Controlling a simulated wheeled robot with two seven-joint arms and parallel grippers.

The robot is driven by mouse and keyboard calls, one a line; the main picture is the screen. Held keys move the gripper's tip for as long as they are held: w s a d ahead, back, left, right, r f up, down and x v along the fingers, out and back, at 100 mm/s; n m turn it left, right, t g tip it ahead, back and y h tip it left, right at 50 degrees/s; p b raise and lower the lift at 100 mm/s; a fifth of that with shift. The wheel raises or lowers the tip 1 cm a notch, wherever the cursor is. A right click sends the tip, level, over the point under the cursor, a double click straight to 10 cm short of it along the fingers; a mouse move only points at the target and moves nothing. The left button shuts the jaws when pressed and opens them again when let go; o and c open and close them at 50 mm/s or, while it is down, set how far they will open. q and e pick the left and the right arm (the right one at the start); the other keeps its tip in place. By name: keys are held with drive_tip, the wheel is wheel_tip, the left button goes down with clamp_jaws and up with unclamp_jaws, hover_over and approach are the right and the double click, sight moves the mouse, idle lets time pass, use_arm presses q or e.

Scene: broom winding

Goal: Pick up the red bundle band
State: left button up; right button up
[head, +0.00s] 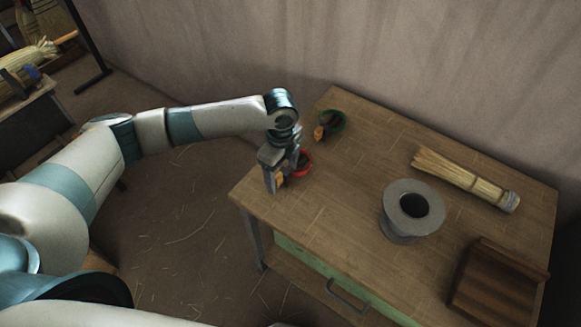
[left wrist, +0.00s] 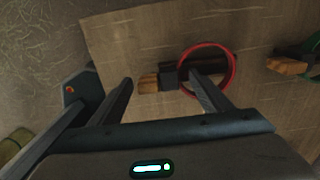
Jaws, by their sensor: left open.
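The red bundle band (head: 305,162) lies near the left edge of the wooden table, partly hidden behind my left gripper (head: 281,178). In the left wrist view the red band (left wrist: 235,72) is a thin ring around or over a dark piece with a wooden end (left wrist: 148,84); I cannot tell whether they are joined. My left gripper (left wrist: 160,77) is open. In that view its right finger overlaps the inside of the ring, and its left finger is apart from it, to the left. Contact cannot be told. My right gripper is not in view.
A green band (head: 339,121) with a wooden-ended piece (head: 319,133) lies behind the red one. A grey spool (head: 398,228), a straw bundle (head: 455,174) and a brown wooden tray (head: 495,285) occupy the right of the table (head: 325,215). The front left is clear.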

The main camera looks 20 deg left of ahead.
use_arm(q)
drive_tip(key=c, duration=1.2)
idle(0.6)
